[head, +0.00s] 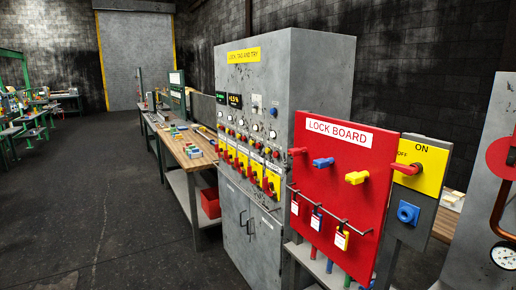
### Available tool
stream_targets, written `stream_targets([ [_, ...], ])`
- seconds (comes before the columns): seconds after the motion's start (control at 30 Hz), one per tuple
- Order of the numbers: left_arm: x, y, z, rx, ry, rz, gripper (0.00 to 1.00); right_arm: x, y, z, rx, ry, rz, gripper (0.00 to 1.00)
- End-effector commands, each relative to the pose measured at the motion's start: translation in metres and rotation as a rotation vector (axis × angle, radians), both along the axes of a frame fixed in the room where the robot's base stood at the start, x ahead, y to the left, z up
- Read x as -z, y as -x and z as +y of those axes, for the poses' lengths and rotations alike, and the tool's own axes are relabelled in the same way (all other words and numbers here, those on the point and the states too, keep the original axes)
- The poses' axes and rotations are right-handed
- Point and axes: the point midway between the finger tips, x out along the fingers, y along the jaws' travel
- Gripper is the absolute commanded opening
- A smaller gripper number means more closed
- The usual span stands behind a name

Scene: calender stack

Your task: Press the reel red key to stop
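A grey control cabinet (320,75) with a yellow "LOCK, TAG AND TRY" sign stands in the middle. Its front carries rows of small buttons, some of them red, and yellow panels (243,159) with red handles. The labels are too small to read, so I cannot tell which control is the reel one. A red lock board (340,200) stands to its right, with a red key-shaped piece (297,151), a blue one (323,162) and a yellow one (357,178). Neither of my grippers is in view.
A yellow switch panel (425,160) with a red handle and "ON" and "OFF" marks adjoins the lock board. A grey machine with a gauge (503,255) is at the right edge. A long workbench (185,150) runs behind the cabinet. The floor (100,210) at left is clear.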

Motion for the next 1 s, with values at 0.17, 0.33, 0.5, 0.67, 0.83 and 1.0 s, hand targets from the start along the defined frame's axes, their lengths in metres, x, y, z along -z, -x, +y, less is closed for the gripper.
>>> stream_targets([
  [0.17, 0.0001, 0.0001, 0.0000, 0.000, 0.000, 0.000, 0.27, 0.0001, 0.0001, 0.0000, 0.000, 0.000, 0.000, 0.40],
  [0.33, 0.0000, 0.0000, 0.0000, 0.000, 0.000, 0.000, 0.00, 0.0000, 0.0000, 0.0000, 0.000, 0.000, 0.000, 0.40],
  [0.5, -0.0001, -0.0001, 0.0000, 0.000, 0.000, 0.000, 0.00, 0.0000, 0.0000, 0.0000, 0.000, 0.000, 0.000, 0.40],
  [0.67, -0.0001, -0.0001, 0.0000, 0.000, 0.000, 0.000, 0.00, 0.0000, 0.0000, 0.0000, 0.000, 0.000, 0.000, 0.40],
  [0.83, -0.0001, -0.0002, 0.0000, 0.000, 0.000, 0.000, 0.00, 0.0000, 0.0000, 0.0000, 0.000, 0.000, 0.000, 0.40],
  [1.0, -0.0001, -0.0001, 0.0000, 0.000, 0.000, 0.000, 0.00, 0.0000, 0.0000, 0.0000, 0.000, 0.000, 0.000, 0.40],
])
